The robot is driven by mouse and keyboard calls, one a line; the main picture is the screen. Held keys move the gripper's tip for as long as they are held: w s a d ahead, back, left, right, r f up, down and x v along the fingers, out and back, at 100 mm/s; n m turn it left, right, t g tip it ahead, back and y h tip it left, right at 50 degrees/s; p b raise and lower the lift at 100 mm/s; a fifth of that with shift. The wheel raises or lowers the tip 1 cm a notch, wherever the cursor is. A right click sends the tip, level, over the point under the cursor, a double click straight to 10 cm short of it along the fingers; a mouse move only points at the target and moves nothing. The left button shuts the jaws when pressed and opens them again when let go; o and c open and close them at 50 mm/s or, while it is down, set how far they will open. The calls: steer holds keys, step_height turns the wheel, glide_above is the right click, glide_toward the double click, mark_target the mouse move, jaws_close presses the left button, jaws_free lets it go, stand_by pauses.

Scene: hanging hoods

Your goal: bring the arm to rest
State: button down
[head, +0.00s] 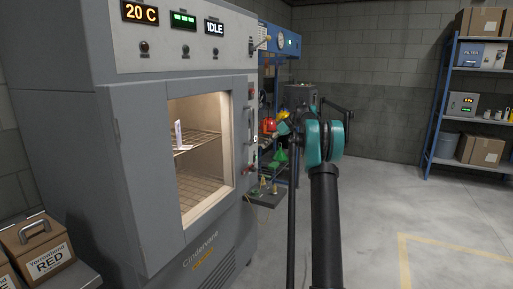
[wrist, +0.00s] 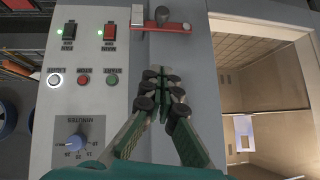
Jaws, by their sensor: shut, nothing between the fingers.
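My arm (head: 325,225) rises in the middle of the head view, with teal joints at its top, and bends toward the oven's right side. My gripper (wrist: 163,78) shows in the wrist view with its two dark-tipped green fingers together and nothing between them. It is in front of the oven's grey control panel, below a red-and-metal latch (wrist: 165,26) and to the right of the buttons. I cannot tell the gap between the fingertips and the panel. In the head view the gripper is not clearly visible.
The grey oven (head: 130,150) fills the left; its displays read 20 C and IDLE. A white upright item (head: 179,134) is on its lit inner rack. A minutes dial (wrist: 75,141) is on the panel. A blue shelf (head: 447,95) with boxes stands right; open floor lies before it.

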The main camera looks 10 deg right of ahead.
steer(key=s+a+f+m+h, duration=0.1)
steer(key=s+a+f+m, duration=0.15)
steer(key=s, duration=0.65)
steer(key=s+a+f+m+h, duration=0.1)
steer(key=s+a+f+h, duration=0.15)
steer(key=s, duration=0.55)
steer(key=s+a+f+m+h, duration=0.1)
steer(key=s+f+m, duration=0.15)
steer(key=s, duration=0.65)
steer(key=s+f+m+h, duration=0.1)
steer(key=s+f, duration=0.4)
steer(key=s, duration=0.5)
steer(key=s+d+f+m+h, duration=0.1)
steer(key=s+f, duration=0.5)
steer(key=s, duration=0.5)
steer(key=s+f+m+h, duration=0.1)
steer(key=s+f, duration=0.4)
steer(key=s, duration=0.6)
steer(key=shift+d+f+m+h, duration=0.15)
steer(key=shift+m+h, duration=0.2)
steer(key=shift+m, duration=0.05)
